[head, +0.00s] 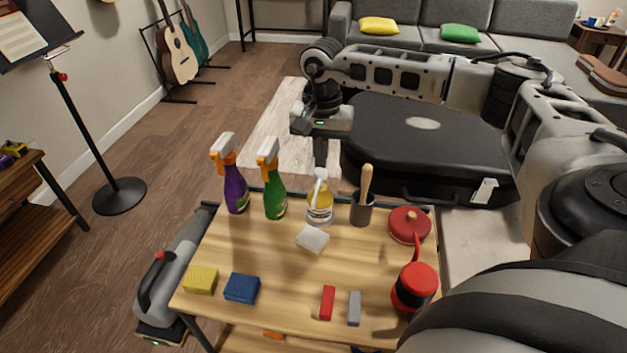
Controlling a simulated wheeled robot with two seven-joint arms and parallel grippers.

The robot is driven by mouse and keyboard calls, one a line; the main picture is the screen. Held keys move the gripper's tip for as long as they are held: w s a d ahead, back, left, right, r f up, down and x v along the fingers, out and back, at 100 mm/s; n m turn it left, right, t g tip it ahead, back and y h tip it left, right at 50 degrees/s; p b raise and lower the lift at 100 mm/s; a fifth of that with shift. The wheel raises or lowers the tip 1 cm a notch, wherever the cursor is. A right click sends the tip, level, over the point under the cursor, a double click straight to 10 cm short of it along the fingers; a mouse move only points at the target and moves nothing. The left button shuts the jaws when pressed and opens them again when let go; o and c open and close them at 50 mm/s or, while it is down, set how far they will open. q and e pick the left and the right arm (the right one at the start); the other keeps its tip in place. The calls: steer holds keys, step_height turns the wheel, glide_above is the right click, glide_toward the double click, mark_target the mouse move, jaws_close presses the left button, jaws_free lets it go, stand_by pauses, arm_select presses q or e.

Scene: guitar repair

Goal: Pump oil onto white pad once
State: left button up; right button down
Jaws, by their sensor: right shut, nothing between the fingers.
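The oil bottle (320,213) is a clear pump bottle of yellow oil with a white pump top and a pale label. It stands upright near the back edge of the wooden table. The white pad (312,240) lies on the table just in front of it. My right gripper (321,164) points down, shut and empty, in line with the pump top in the picture. A small gap seems to show between its fingertips and the pump; the exact height is hard to tell. My left gripper is not in view.
A purple spray bottle (236,190) and a green one (273,195) stand left of the oil. A dark cup (361,212) with a wooden handle stands right. Yellow (201,280) and blue (241,288) blocks and red items (415,289) lie nearer. The table's middle is clear.

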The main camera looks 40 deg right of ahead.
step_height(320, 180, up, 6)
steer(key=p, duration=0.4)
stand_by(0.4)
steer(key=shift+s, duration=0.1)
stand_by(0.4)
